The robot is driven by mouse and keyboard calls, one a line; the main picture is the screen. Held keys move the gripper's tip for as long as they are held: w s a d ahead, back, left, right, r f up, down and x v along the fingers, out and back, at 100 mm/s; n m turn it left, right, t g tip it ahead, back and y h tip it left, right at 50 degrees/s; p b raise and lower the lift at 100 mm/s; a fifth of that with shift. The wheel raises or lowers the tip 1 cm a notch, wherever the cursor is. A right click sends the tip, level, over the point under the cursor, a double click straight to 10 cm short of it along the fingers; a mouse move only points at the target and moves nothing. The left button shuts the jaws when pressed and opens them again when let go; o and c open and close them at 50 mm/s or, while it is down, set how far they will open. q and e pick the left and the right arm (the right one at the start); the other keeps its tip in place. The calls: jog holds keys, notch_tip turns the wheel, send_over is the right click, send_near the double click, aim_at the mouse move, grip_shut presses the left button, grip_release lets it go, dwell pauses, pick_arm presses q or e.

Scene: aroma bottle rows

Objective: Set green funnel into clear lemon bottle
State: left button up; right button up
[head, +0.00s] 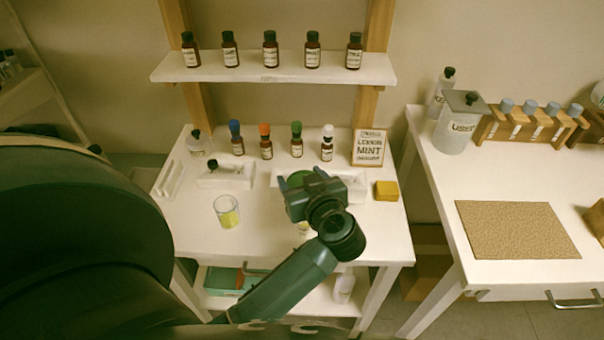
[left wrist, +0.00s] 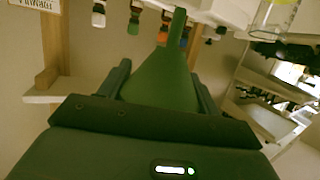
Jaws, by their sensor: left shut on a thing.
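My left gripper (head: 304,180) is above the middle of the white table. It is shut on the green funnel (left wrist: 165,75), which shows between its fingers in the left wrist view, with the narrow spout at the top of that picture. In the head view only a small part of the funnel (head: 296,179) shows; the gripper hides the rest. A small pale, yellowish thing (head: 303,229) shows just below the gripper, mostly covered by the gripper and arm. I cannot tell whether it is the clear lemon bottle. My right gripper is out of view.
A glass beaker with yellow liquid (head: 227,212) stands left of the gripper. Several brown bottles with coloured caps line the table's back, beside a lemon mint sign (head: 369,147). A yellow block (head: 386,191) lies right. A shelf (head: 270,68) with brown bottles is above.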

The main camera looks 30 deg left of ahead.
pick_arm(q)
jog(key=shift+f, duration=0.15)
dwell(0.7)
jog(key=shift+p, duration=0.45)
jog(key=shift+p, duration=0.5)
dwell(0.4)
jog(key=shift+f, duration=0.25)
dwell(0.5)
